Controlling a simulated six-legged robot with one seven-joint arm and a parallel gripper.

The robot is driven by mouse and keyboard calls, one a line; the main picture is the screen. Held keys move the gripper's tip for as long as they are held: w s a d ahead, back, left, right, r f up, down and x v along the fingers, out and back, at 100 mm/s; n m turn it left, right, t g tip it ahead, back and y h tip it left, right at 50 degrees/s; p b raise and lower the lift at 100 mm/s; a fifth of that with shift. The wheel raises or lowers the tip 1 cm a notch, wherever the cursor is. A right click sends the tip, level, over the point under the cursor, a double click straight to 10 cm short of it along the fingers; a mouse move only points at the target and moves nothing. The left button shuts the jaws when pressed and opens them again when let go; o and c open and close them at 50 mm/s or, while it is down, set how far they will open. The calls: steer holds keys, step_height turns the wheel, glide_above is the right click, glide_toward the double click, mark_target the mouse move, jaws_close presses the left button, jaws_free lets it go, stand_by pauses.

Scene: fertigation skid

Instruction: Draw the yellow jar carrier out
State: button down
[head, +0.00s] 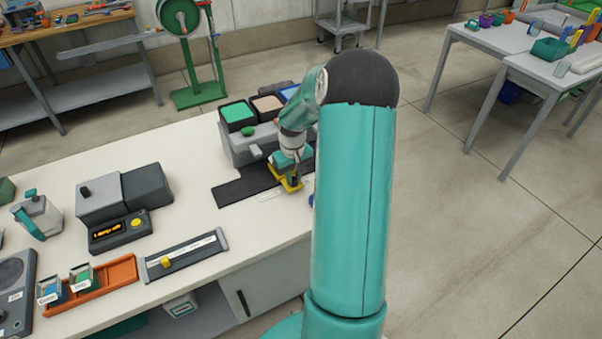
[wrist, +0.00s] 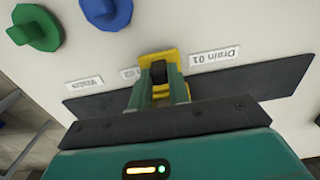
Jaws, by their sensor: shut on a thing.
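The yellow jar carrier (wrist: 172,57) shows in the wrist view between and beyond my fingers, with a dark block at its middle. In the head view its yellow edge (head: 291,185) shows low at the front of the grey skid, over the dark strip. My gripper (wrist: 159,88) is shut on the carrier; its green fingers hide part of it. In the head view my gripper (head: 288,168) is at the right end of the skid, partly covered by my own arm. Whether a jar sits in the carrier cannot be told.
The grey skid (head: 245,148) bears green, beige and blue topped bins. A dark strip (head: 243,188) lies before it. In the wrist view a Drain 01 label (wrist: 214,57), a green knob (wrist: 37,28) and a blue knob (wrist: 106,12) are near.

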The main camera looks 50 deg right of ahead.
steer(key=w+a, duration=0.2)
steer(key=a, duration=0.4)
steer(key=w+a, duration=0.2)
steer(key=a, duration=0.4)
steer(key=w+a, duration=0.2)
steer(key=a, duration=0.4)
steer(key=shift+a, duration=0.2)
steer(key=shift+a, duration=0.1)
steer(key=c, duration=1.3)
jaws_free()
steer(key=shift+c, duration=0.2)
steer(key=shift+r, duration=0.15)
steer(key=shift+r, duration=0.3)
step_height(320, 180, up, 13)
steer(key=shift+s+r, duration=0.1)
